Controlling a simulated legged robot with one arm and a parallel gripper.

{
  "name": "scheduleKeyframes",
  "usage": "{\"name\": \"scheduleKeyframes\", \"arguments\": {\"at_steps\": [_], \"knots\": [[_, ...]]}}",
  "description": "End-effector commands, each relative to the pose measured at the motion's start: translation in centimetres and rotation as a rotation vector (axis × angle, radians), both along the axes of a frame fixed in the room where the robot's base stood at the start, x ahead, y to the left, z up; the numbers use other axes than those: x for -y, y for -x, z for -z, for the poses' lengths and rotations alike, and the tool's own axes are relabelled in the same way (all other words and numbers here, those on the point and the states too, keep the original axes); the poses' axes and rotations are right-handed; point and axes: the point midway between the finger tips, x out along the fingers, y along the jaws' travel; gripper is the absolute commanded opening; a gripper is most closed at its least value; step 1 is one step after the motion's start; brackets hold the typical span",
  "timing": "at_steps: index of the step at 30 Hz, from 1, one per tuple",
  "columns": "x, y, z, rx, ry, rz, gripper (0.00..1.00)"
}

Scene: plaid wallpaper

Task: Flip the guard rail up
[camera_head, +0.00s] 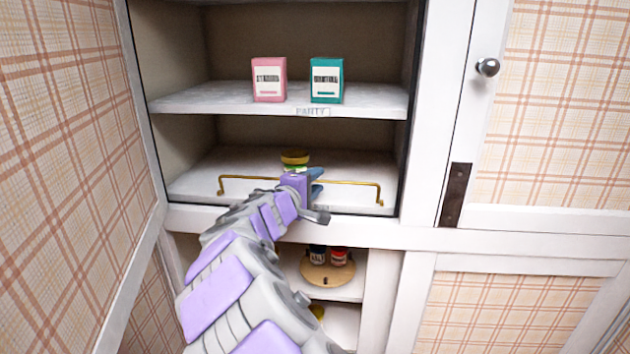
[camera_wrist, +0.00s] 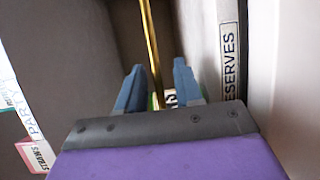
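The guard rail (camera_head: 350,182) is a thin brass bar with bent ends, running across the front part of the lower open shelf (camera_head: 205,180). I cannot tell exactly how far it is tilted. My gripper (camera_head: 316,181) is at the middle of the rail, with its blue fingers pointing into the shelf. In the wrist view the rail (camera_wrist: 151,45) runs upright in the picture, and its near end passes between the two spread fingers (camera_wrist: 158,88). The fingers are open, with visible gaps either side of the rail. My arm hides part of the rail's middle in the head view.
A yellow-lidded jar (camera_head: 295,158) stands behind the rail, close to my gripper. Pink (camera_head: 269,80) and teal (camera_head: 326,81) boxes stand on the shelf above. Below, small jars sit on a round wooden tray (camera_head: 322,275). An open plaid door (camera_head: 75,150) flanks the left.

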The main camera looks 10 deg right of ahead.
Motion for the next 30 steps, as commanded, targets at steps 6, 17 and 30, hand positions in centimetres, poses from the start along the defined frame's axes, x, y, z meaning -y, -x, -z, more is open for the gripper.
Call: {"name": "scheduleKeyframes", "arguments": {"at_steps": [6,17,30], "knots": [[0.34,-0.28,0.01,0.0,0.0,0.001,0.35],[0.39,-0.27,0.04,0.0,-0.001,0.001,0.13],[0.51,-0.43,0.03,-0.013,-0.005,0.002,0.0]]}}
